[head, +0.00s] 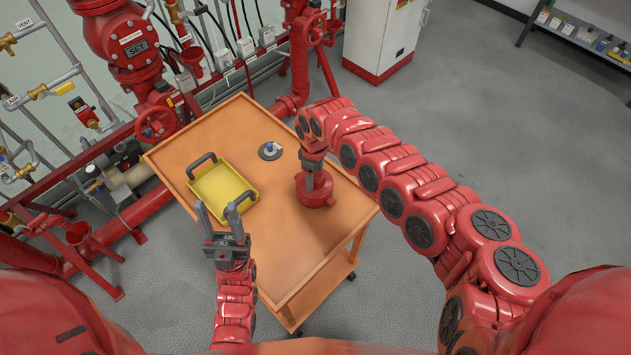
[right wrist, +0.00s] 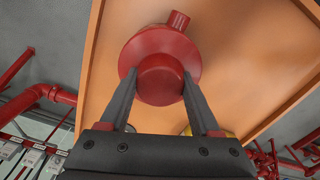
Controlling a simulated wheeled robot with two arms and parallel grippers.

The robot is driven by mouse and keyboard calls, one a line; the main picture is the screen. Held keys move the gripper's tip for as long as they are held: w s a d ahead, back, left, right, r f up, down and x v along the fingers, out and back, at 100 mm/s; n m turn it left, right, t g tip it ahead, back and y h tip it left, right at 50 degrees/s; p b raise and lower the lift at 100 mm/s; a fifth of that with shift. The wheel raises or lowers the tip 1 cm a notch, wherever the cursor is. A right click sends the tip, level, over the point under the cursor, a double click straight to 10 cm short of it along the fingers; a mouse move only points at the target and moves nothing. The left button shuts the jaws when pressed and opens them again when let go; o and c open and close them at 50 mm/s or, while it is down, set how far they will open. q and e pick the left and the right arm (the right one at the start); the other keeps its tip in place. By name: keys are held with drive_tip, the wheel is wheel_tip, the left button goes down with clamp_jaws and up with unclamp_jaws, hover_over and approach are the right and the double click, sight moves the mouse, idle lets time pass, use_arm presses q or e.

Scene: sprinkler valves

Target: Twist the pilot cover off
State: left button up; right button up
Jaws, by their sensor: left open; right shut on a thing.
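The red pilot valve (head: 316,198) stands on the orange cart top, near its right side. In the right wrist view its body (right wrist: 158,44) shows a round flange and a short side stub. Whether the cover is still joined to the body, I cannot tell. My left gripper (head: 219,211) is open and empty, with its fingers up, near the cart's left front edge.
A yellow tray (head: 223,187) with dark handles lies on the cart (head: 275,250), close to my left gripper. A dark disc (head: 269,151) with a small light piece on it lies behind the valve. Red pipework (head: 132,45) stands beyond the cart's left side. The cart's front is clear.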

idle(0.3)
drive_tip(key=shift+s+f+n+b, duration=0.15)
drive_tip(key=shift+n+b, duration=0.35)
drive_tip(key=shift+n, duration=1.3)
drive_tip(key=shift+b, duration=0.3)
drive_tip(key=shift+n+b, duration=0.45)
drive_tip(key=shift+n, duration=0.65)
drive_tip(key=shift+a+n, duration=0.1)
drive_tip(key=shift+n, duration=0.4)
